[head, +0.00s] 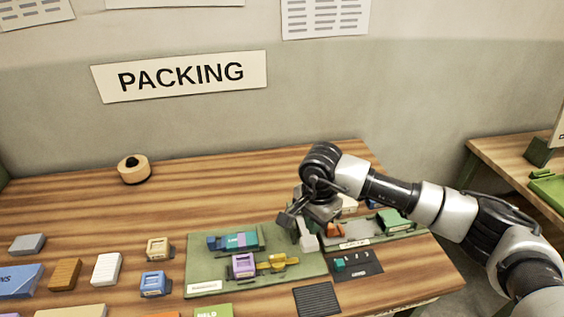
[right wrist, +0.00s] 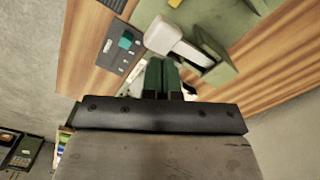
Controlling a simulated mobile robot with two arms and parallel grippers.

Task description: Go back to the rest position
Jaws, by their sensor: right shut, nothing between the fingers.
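My right arm reaches in from the right in the head view, over the wooden table. My right gripper (head: 290,217) is above the right part of the table, by a white block-like piece (head: 308,238) near a green board. In the right wrist view, my right gripper (right wrist: 165,75) has its green fingers together with nothing between them. A white piece (right wrist: 165,35) lies just beyond the fingertips, and I cannot tell whether they touch it. My left gripper is not in view.
A green board (head: 205,270) holds teal, purple and yellow pieces. A dark card (head: 358,265) with a teal piece lies at its right. Stamp-like blocks (head: 155,283) stand at left, a tape roll (head: 134,169) at the back. The table's back middle (head: 220,185) is clear.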

